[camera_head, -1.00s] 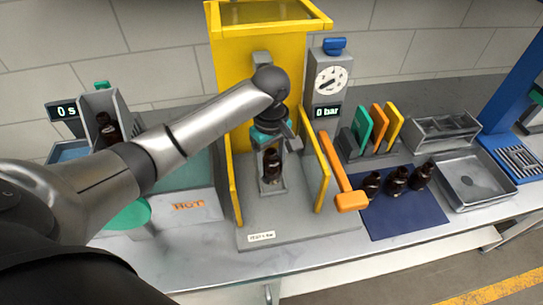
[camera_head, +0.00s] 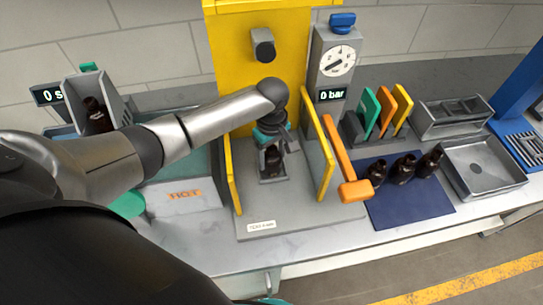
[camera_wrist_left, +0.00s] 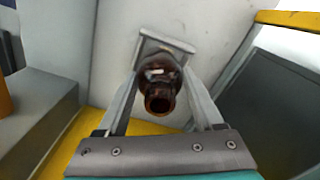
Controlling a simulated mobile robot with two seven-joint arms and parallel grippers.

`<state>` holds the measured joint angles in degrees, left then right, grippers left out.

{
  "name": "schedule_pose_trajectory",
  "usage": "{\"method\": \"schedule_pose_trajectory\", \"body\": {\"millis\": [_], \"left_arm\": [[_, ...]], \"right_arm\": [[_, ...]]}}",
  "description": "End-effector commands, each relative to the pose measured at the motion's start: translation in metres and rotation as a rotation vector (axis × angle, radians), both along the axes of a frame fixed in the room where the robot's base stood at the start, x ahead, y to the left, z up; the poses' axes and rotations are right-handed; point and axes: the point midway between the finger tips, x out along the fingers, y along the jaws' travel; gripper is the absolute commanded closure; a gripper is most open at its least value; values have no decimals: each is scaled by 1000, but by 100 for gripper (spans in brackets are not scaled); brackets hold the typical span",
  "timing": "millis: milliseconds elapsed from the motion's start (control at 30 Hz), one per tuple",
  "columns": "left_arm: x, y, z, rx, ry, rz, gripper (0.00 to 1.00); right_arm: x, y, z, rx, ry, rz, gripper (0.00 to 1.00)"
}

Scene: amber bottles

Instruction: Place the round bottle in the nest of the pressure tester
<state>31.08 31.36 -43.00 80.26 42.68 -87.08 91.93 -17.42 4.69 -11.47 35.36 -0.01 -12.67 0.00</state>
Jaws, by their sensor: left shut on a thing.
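The round bottle (camera_head: 273,158), dark amber, is upright at the small grey nest (camera_head: 273,179) in the middle of the pressure tester (camera_head: 305,215). The tester has a grey base, a yellow back and yellow side panels. My left gripper (camera_head: 273,149) is shut on the bottle from above and partly hides it. In the left wrist view the bottle (camera_wrist_left: 159,98) is between the two fingers, its open mouth toward the camera, with the grey nest edge (camera_wrist_left: 165,41) beyond it. I cannot tell whether the bottle's base touches the nest floor. My right gripper is not in view.
An orange lever (camera_head: 343,160) stands right of the nest, beside a gauge column (camera_head: 331,65) reading 0 bar. A metal tray (camera_head: 484,168) is farther right. A tilted grey holder with a bottle (camera_head: 97,116) is left.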

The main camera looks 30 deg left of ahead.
Motion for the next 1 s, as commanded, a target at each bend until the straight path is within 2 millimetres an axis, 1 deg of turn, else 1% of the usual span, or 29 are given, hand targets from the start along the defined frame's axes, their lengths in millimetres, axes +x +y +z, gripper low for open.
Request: {"method": "schedule_pose_trajectory", "body": {"millis": [33,267,400,433,667,900,1000], "left_arm": [[0,0,-3,1,0,0,91],[0,0,-3,0,-1,0,91],[0,0,-6,0,0,0,91],[0,0,-6,0,-1,0,28],[0,0,-6,1,0,0,2],[0,1,-5,1,0,0,2],[1,1,-2,1,-2,0,2]], "right_arm": [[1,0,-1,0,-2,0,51],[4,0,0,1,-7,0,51],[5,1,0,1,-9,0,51],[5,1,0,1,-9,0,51],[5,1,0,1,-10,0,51],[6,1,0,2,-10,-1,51],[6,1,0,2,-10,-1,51]]}}
